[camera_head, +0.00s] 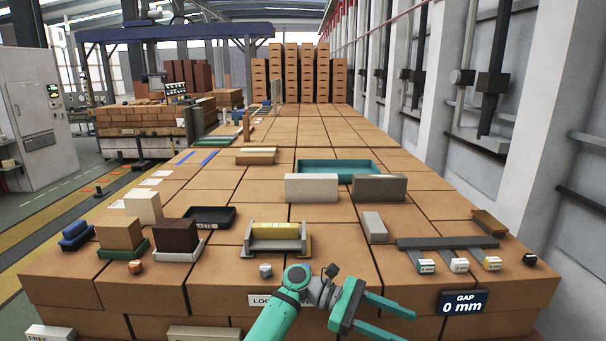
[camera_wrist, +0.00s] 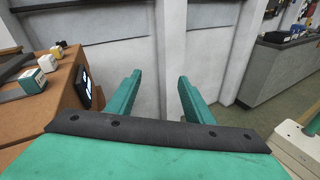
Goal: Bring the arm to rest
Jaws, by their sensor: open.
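My arm is green with grey joints and reaches in from the bottom of the head view. My gripper (camera_head: 395,318) is at the front edge of the brown block-topped surface, left of the GAP sign, with its fingers pointing right. In the wrist view my gripper (camera_wrist: 158,95) shows two green fingers spread apart with nothing between them. Behind the fingers are a pale wall and floor.
A GAP 0 mm sign (camera_head: 462,302) stands right of my gripper. Small labelled cubes (camera_head: 459,265) sit before a dark grey bar (camera_head: 447,242). A grey holder with a yellow piece (camera_head: 276,231) stands behind my arm. A teal tray (camera_head: 337,167) lies farther back.

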